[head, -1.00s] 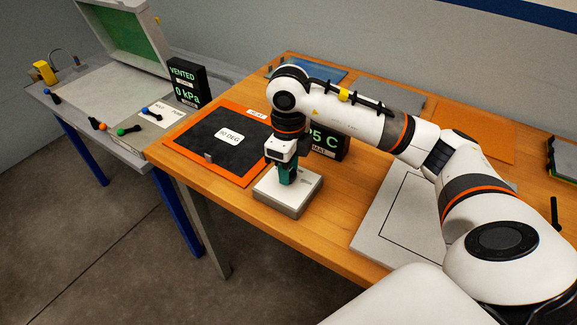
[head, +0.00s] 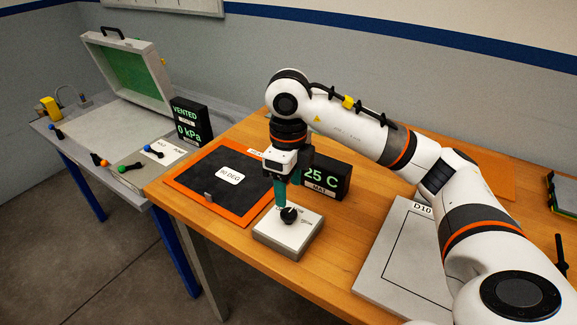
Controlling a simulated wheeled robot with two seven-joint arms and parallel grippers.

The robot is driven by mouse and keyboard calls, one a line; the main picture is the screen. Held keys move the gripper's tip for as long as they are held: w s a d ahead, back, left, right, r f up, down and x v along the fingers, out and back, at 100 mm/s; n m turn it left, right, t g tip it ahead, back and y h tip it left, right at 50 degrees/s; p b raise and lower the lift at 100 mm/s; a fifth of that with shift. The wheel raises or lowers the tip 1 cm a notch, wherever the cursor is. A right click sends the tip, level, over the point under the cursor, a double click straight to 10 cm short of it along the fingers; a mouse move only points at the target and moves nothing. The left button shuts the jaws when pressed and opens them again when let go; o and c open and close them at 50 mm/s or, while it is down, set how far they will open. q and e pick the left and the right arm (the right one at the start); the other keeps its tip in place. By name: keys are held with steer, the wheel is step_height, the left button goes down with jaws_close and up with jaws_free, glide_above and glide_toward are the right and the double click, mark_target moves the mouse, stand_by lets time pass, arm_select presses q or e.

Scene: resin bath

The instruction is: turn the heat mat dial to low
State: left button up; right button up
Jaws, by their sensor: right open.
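The heat mat dial (head: 289,215) is a black knob on top of a light grey box (head: 278,246) near the table's front edge. Small lettering lies around the knob, too small to read. My right gripper (head: 282,205) points down just above the box, its green fingers beside the knob; I cannot tell if they touch it. It is open and holds nothing. The heat mat (head: 200,187) is a black square in an orange frame, with a white label. The black display (head: 325,178) reads 25 C, MAT. My left gripper is not in view.
A white D10 board (head: 392,260) lies right of the dial box. A grey bench at left carries a vented chamber with a raised green-lined lid (head: 126,75), a 0 kPa display (head: 190,122) and several coloured levers. My right arm spans the table's right side.

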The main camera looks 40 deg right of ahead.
step_height(320, 180, up, 5)
steer(key=shift+r+p, duration=0.1)
steer(key=shift+p, duration=0.3)
stand_by(0.4)
